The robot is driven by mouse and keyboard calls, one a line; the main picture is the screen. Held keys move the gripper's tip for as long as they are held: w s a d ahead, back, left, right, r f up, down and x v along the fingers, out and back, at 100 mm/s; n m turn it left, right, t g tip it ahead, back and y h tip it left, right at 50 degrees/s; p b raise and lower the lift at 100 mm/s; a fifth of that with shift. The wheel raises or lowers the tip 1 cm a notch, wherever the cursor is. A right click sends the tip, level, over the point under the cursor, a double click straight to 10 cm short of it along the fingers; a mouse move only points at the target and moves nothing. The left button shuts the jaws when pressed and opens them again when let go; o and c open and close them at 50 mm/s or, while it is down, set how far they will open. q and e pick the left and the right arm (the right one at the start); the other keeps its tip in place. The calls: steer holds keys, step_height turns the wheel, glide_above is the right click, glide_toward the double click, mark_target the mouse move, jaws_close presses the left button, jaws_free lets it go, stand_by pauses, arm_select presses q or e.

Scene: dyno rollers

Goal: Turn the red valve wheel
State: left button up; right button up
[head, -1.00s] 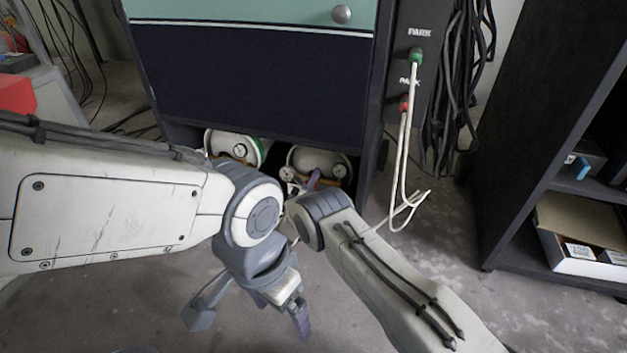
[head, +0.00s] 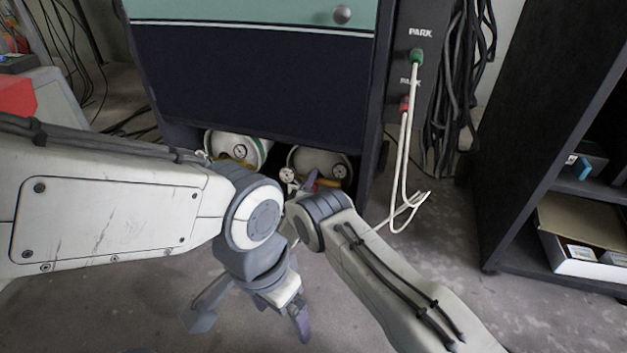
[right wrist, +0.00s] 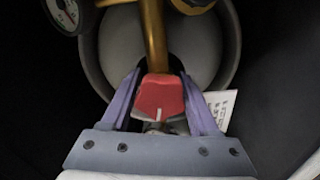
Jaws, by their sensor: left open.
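The red valve wheel (right wrist: 160,97) shows in the right wrist view as a small red knob with a white mark, on a brass stem in front of a round white tank. My right gripper (right wrist: 160,78) has one purple finger on each side of it. I cannot tell whether both fingers press on it. In the head view a purple finger of my right gripper (head: 310,181) shows at the right-hand tank; the wheel is hidden there. My left gripper (head: 252,322) is open and empty, hanging over the floor, well away from the tanks.
Two white tanks with gauges, a left one (head: 236,147) and a right one (head: 318,160), lie in the low opening under the dark cabinet (head: 255,85). White cables (head: 408,150) hang at its right. A black shelf (head: 535,130) stands at the far right.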

steer(key=shift+o, duration=1.4)
steer(key=shift+f, duration=0.1)
steer(key=shift+s, duration=0.15)
steer(key=p+v, duration=0.6)
steer(key=v, duration=0.4)
steer(key=shift+s, duration=0.15)
